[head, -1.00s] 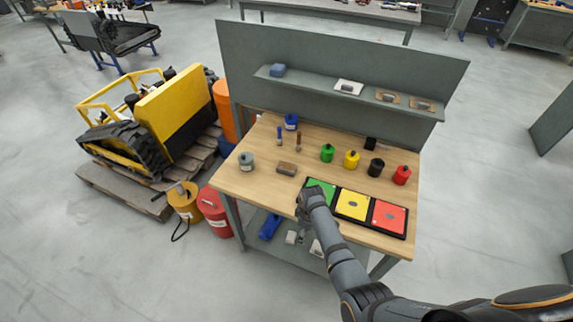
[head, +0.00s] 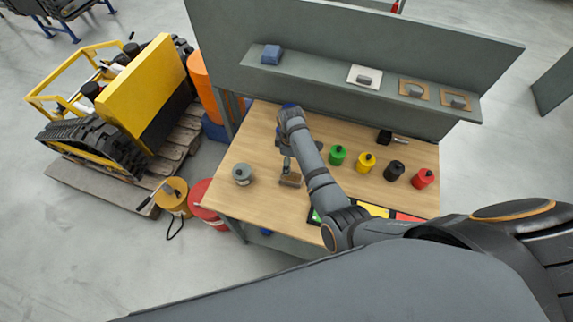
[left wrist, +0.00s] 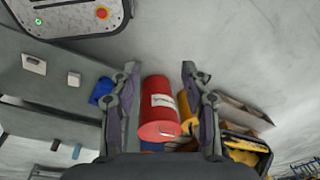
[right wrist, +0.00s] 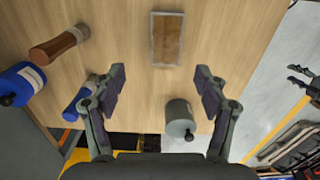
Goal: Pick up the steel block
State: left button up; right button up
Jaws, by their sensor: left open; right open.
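A small block (head: 290,181) with a brown, shiny-looking top and grey edges lies flat on the wooden bench. In the right wrist view the block (right wrist: 167,40) lies beyond my fingertips, apart from them. I cannot tell for certain whether it is steel. My right gripper (right wrist: 161,84) is open and empty above the bench, close to the block; in the head view its hand partly covers the area. Grey blocks also sit on plates on the shelf, one on a white plate (head: 354,73). My left gripper (left wrist: 160,72) is open and empty, away from the bench top.
A grey canister (head: 242,174) stands left of the block. Brown (right wrist: 57,46) and blue (right wrist: 78,104) tools lie near a blue canister (right wrist: 22,84). Green, yellow, black and red (head: 423,178) canisters stand to the right. A red drum (left wrist: 158,108) is below my left gripper.

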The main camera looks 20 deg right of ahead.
aim_at(291, 177)
jog(key=shift+s+f, duration=0.75)
jog(key=shift+s, duration=0.1)
jog(key=shift+s+f+b, duration=0.2)
jog(key=shift+f+b, duration=0.55)
jog(key=shift+f, duration=0.25)
pick_arm(q)
jog(key=s+f, duration=0.2)
jog(key=s, duration=0.3)
pick_arm(e)
jog(key=shift+f+b, duration=0.3)
jog(key=shift+f, duration=0.05)
jog(key=shift+w+f, duration=0.25)
jog(key=shift+w, duration=0.05)
jog(key=shift+w+f+b, duration=0.2)
jog(key=shift+f+b, duration=0.45)
notch_tip(291, 177, down, 4)
jog(key=b, duration=0.5)
jog(key=shift+s+d+f, duration=0.1)
jog(key=shift+s, duration=0.05)
jog(key=shift+r, duration=0.2)
jog(key=shift+c, duration=0.3)
grip_shut()
pick_arm(q)
notch_tip(291, 177, down, 6)
jog(key=w, duration=0.2)
jog(key=shift+w+f, duration=0.25)
pick_arm(e)
jog(key=shift+r, duration=0.1)
